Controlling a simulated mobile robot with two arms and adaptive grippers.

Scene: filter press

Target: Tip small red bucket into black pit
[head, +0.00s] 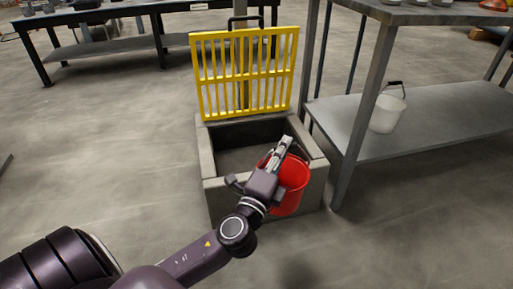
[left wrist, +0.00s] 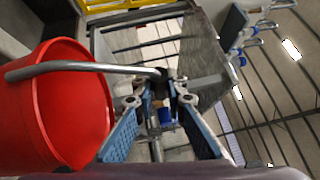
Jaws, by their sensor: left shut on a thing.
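The small red bucket (head: 291,187) hangs from my left gripper (head: 281,151) at the front right corner of the pit, roughly upright. In the left wrist view the bucket (left wrist: 75,110) fills the left side, with its grey handle (left wrist: 90,67) running across to my left gripper (left wrist: 160,95). The gripper is shut on the handle. The bucket's contents are hidden. The pit (head: 207,163) is a square, grey-walled box with a dark, open inside. Its yellow grate (head: 246,72) stands raised at the back edge. My right gripper is not in view.
A metal shelf table (head: 430,120) stands close on the right, its front leg (head: 356,140) near the pit. A white bucket (head: 387,113) sits on its lower shelf. A dark workbench (head: 120,50) is at the back left.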

